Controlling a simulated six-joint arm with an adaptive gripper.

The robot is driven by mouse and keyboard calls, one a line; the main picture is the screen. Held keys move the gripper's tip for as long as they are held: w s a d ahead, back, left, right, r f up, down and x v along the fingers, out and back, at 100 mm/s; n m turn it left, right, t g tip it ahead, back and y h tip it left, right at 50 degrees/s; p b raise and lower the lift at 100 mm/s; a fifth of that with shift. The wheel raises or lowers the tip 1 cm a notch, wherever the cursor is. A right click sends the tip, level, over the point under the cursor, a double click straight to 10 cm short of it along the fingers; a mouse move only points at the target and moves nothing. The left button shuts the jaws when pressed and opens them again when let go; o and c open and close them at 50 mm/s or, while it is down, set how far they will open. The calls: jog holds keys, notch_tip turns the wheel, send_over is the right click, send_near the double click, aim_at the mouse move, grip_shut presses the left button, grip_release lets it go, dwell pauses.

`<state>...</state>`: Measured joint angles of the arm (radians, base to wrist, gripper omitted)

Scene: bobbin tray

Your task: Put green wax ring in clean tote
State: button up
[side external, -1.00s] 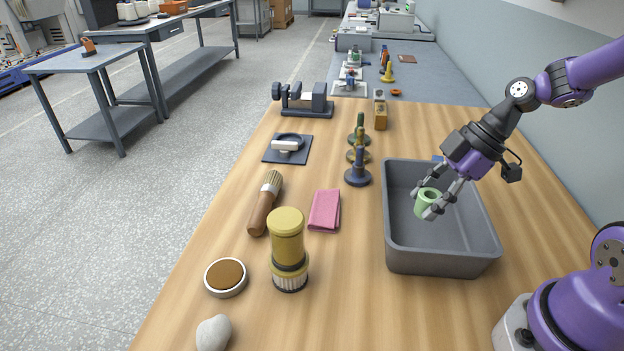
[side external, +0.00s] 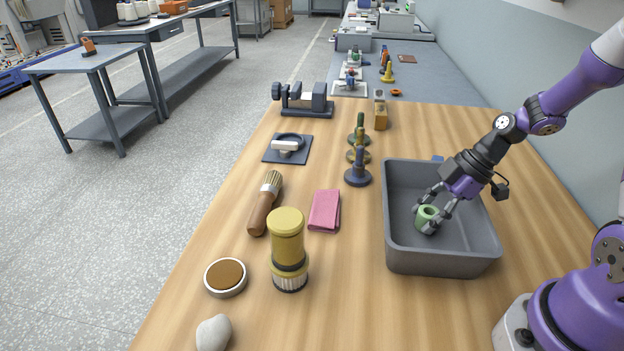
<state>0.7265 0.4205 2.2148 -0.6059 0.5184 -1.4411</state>
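The green wax ring (side external: 426,219) is a pale green, short hollow cylinder inside the grey tote (side external: 440,265). My gripper (side external: 425,218) reaches down into the tote from the upper right, with its fingers on either side of the ring. The fingers look closed against the ring's outside. The ring is low in the tote, near its floor; I cannot tell whether it touches the floor. Part of the ring's side is hidden by the nearer finger.
Left of the tote stand dark blue (side external: 358,168), yellow and green spindles in a row. A pink cloth (side external: 325,210), a brush (side external: 265,205), a yellow-topped cylinder (side external: 287,245) and a round brown-topped tin (side external: 226,277) lie further left. The wood between cloth and tote is clear.

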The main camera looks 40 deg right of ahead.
jog(key=o, duration=0.3)
jog(key=v, duration=1.2)
jog(key=s+a+r+m+h, duration=0.1)
jog(key=a+r+m, duration=0.1)
jog(key=a+m, duration=0.1)
jog(key=a+r+m+t+h, duration=0.1)
jog(key=a+m+h, duration=0.1)
jog(key=a+m, duration=0.2)
jog(key=s+a+r+m+t+h, duration=0.1)
jog(key=a+r+m+h, duration=0.1)
jog(key=a+m, duration=0.2)
jog(key=shift+s+a+r+m, duration=0.2)
jog(key=shift+s+r+m, duration=0.1)
jog(key=shift+s, duration=0.05)
